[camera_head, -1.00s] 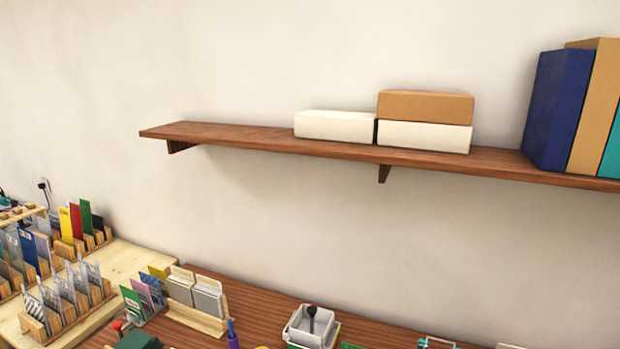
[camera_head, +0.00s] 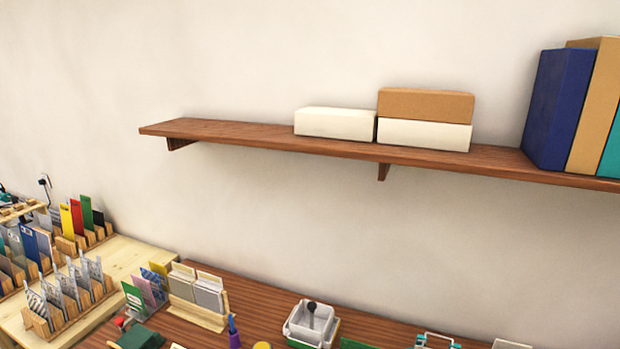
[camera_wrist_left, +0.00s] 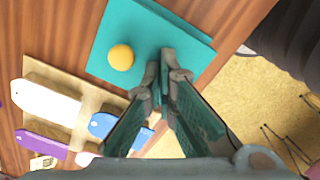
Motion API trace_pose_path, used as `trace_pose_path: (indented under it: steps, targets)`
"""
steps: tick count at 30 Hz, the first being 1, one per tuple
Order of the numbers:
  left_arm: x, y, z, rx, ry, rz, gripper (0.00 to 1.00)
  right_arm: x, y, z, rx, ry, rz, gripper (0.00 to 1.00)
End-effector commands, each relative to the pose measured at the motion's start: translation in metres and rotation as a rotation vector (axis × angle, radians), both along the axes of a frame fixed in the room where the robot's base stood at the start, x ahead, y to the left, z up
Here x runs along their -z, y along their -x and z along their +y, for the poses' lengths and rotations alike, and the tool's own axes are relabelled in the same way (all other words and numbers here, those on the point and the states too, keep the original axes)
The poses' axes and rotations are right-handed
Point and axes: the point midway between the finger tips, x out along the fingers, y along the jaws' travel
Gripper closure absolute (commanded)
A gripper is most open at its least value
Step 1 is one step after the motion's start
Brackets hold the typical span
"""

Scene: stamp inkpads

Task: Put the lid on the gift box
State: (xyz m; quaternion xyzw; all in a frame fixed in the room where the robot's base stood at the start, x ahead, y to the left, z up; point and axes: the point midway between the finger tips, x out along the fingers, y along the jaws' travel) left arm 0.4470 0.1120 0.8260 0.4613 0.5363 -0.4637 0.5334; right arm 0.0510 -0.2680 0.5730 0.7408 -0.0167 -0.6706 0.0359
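I cannot make out a gift box or its lid for certain in either view. In the left wrist view, a flat teal square (camera_wrist_left: 180,22) with a visible side edge lies on the brown wooden table. A round yellow piece (camera_wrist_left: 121,57) appears on or above it. My left gripper (camera_wrist_left: 165,72) points toward the teal square's lower edge. Its fingertips look close together, but whether they touch or hold anything is unclear. In the head view, a brown box (camera_head: 426,104) sits on a white box (camera_head: 424,135) on the shelf. Neither gripper appears in the head view.
A second white box (camera_head: 335,123) and upright books (camera_head: 556,108) also stand on the wall shelf (camera_head: 220,130). Below, the desk holds a card holder (camera_head: 200,315), a white tray (camera_head: 305,328) and other small items. The shelf's left end is clear.

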Motion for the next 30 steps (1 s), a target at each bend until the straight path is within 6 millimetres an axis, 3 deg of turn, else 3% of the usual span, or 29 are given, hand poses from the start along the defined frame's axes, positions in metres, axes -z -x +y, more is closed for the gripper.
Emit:
trace_pose_path:
  steps: [1, 9, 16, 26, 30]
  targets:
    - [-0.013, -0.001, 0.0, 0.0, 0.0, -0.002, 1.0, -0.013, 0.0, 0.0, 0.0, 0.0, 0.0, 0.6]
    - [-0.044, -0.001, 0.0, 0.0, 0.0, -0.003, 1.0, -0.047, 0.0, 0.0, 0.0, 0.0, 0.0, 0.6]
    - [-0.065, -0.002, 0.0, -0.001, 0.0, -0.005, 1.0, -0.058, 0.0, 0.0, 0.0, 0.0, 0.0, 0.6]
    - [-0.06, 0.002, 0.004, 0.022, 0.0, -0.008, 1.0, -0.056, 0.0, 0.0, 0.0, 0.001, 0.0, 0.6]
    - [-0.041, 0.036, 0.038, 0.246, -0.01, -0.051, 1.0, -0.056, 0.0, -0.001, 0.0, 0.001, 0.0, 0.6]
